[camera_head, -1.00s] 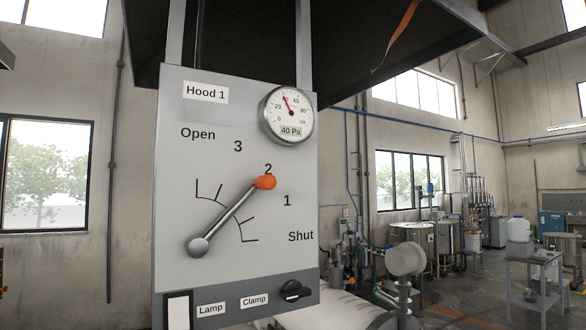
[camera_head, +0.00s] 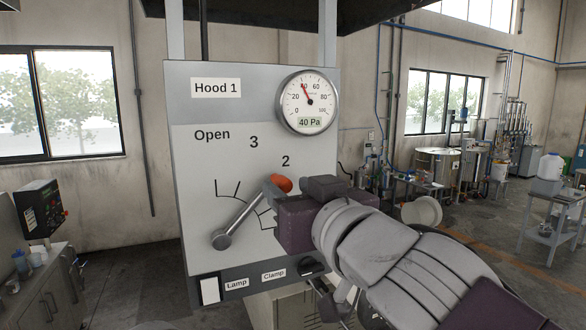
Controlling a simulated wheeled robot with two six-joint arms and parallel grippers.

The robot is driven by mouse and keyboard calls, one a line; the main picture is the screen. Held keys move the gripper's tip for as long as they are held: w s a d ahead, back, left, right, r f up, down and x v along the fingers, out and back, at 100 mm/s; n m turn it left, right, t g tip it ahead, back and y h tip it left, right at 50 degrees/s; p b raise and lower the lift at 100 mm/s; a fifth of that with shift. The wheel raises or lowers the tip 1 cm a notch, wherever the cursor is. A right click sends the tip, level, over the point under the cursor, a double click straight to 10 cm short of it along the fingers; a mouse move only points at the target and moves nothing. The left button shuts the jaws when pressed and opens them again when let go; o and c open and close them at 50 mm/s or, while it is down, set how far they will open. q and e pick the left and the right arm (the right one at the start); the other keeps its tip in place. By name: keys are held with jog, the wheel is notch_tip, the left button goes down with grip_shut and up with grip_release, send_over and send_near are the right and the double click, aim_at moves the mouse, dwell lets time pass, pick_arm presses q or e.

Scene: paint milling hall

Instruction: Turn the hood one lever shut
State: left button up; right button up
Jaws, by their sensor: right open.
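The hood one lever (camera_head: 240,218) is a grey metal rod with an orange knob (camera_head: 283,184) on a pale panel marked Hood 1 (camera_head: 216,88). It tilts up and right from its round pivot at lower left, with the knob just below the "2". "Open" is printed at upper left; my arm covers the "1" and "Shut" marks. My right gripper (camera_head: 277,194) is open at the knob end of the lever, coming in from the right. A grey finger overlaps the rod just below the knob; whether it touches cannot be told. My left gripper is out of view.
A round gauge (camera_head: 309,102) on the panel reads 40 Pa. A lamp switch (camera_head: 210,290) and a clamp knob, partly hidden, sit on the panel's lower strip. A cabinet with a control box (camera_head: 41,209) stands at left. Floor between it and the panel is clear.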

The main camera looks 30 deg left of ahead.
aim_at(286, 187)
jog(key=x, duration=0.2)
jog(key=shift+w+a+p, duration=0.2)
jog(key=shift+w+p, duration=0.1)
jog(key=shift+w+a, duration=0.1)
jog(key=shift+a, duration=0.2)
jog(key=shift+d, duration=0.1)
jog(key=shift+c, duration=0.5)
grip_shut()
dwell(0.4)
